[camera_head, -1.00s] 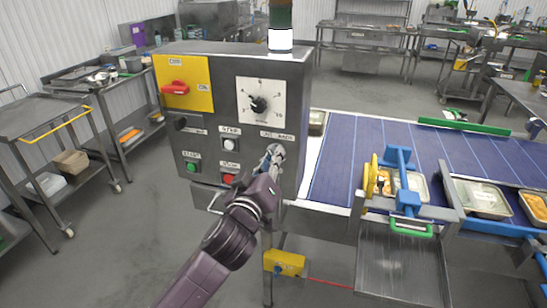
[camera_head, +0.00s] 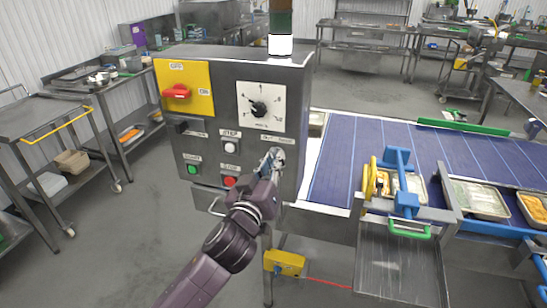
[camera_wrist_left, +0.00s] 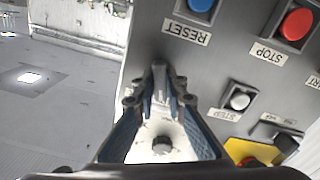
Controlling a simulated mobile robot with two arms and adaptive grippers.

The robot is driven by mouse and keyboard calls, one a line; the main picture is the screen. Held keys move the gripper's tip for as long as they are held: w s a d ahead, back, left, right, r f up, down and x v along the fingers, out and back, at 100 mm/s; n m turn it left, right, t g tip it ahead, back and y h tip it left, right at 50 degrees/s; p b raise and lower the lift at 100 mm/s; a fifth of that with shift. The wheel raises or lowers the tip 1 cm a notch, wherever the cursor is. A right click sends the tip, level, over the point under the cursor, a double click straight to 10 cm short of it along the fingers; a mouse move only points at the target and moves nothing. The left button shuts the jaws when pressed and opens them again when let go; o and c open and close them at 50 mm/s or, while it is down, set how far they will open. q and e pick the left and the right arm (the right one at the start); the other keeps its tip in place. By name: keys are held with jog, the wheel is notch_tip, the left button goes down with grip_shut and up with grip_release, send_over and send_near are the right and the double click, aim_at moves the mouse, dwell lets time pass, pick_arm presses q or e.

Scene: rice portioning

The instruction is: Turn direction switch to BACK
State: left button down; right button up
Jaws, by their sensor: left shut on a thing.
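The grey control panel (camera_head: 210,105) stands in the middle of the head view. My left gripper (camera_head: 273,157) is at its right part, just under a small label (camera_head: 277,139) too small to read surely. It is shut on the direction switch, whose knob is mostly hidden by the fingers, so its setting cannot be told. In the left wrist view the panel is upside down and the fingers (camera_wrist_left: 160,80) come together at the panel face, below the RESET label (camera_wrist_left: 187,32). My right gripper is not in view.
Beside the fingers are a red STOP button (camera_head: 230,181), a white STEP button (camera_head: 230,147) and a dial (camera_head: 259,108). A blue RESET button (camera_wrist_left: 201,4) is close to the fingertips. A blue conveyor (camera_head: 350,150) runs right of the panel.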

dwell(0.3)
pick_arm(q)
jog(key=shift+m+p, duration=0.8)
jog(key=shift+m, duration=0.9)
jog(key=shift+f, duration=0.1)
